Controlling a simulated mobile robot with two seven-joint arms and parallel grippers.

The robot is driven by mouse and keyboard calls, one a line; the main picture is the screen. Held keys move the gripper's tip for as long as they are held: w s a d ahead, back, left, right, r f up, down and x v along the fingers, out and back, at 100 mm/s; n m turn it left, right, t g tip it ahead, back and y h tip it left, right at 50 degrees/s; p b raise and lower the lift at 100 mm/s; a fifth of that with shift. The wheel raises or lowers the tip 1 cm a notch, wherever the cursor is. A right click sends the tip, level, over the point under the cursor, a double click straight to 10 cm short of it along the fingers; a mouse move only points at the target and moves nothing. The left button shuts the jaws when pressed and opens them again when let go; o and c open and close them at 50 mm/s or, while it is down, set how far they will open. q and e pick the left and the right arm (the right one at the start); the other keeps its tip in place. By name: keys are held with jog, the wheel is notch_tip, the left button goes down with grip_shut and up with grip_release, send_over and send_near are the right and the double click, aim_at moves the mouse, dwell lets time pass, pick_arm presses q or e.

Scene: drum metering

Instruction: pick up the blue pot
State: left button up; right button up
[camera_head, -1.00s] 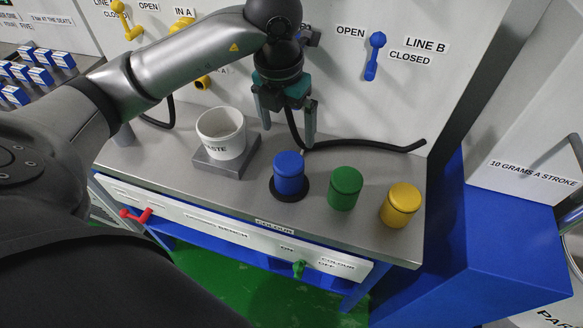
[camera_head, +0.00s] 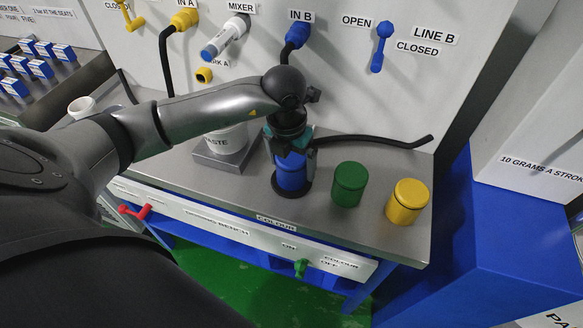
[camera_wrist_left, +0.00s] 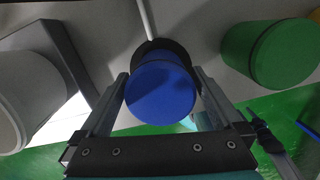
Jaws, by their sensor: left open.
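The blue pot (camera_head: 291,176) stands upright on a dark round base on the bench, left of the green pot. My left gripper (camera_head: 291,160) has come down over it from above, and its fingers lie on either side of the pot. In the left wrist view the blue pot (camera_wrist_left: 161,90) sits between the two open fingers (camera_wrist_left: 162,100). Whether either finger touches the pot I cannot tell. The gripper hides the pot's top in the head view. My right gripper is not in view.
A green pot (camera_head: 348,184) and a yellow pot (camera_head: 407,202) stand to the right on the bench (camera_head: 240,194). A white paste tub (camera_head: 228,141) stands on a grey block to the left, partly behind my arm. A black hose (camera_head: 375,140) lies behind the pots.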

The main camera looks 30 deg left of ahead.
pick_arm(q)
jog(key=shift+w+f, duration=0.1)
jog(key=shift+f, duration=0.5)
jog(key=shift+c, duration=0.4)
jog(key=shift+r, duration=0.1)
jog(key=c, duration=1.3)
